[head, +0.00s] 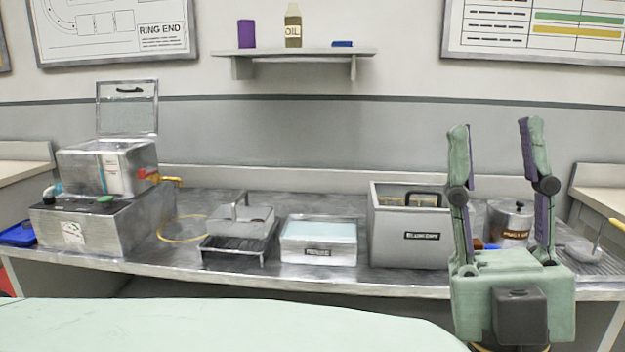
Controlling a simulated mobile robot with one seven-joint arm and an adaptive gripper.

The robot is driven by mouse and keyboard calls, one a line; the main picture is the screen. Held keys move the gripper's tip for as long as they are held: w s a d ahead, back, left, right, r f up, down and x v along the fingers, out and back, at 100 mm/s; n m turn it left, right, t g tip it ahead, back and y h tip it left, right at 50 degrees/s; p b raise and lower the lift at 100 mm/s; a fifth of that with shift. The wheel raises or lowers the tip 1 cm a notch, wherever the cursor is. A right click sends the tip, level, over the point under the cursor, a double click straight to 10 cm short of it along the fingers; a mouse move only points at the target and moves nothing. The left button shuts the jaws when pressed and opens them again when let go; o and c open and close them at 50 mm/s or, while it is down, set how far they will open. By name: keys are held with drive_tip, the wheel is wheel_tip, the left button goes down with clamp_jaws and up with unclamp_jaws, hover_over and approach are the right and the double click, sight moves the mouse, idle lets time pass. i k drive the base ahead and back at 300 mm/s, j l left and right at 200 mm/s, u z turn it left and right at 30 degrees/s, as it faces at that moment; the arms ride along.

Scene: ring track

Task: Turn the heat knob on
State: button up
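A steel heater unit stands at the left end of the bench: a lower metal box (125,228) with a lidded upper tank (125,165) on it. A small knob (49,193) sits at the left of the lower box's top, dark with a pale part. A green button-like piece (105,199) is on the same top. A white dial plate (73,233) is on its front. I cannot tell for sure which of these is the heat knob, or its setting. My gripper (494,128) is raised at the right, fingers pointing up, open and empty, far from the heater.
The bench (180,268) also holds a wire-handled rack (240,225), a labelled tray (318,242), a grey bin (410,235) and a lidded pot (510,222). A yellow spout with a red part (150,175) juts right from the tank. A shelf (290,53) hangs above.

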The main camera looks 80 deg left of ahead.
sight(49, 198)
drive_tip(key=u, duration=3.85)
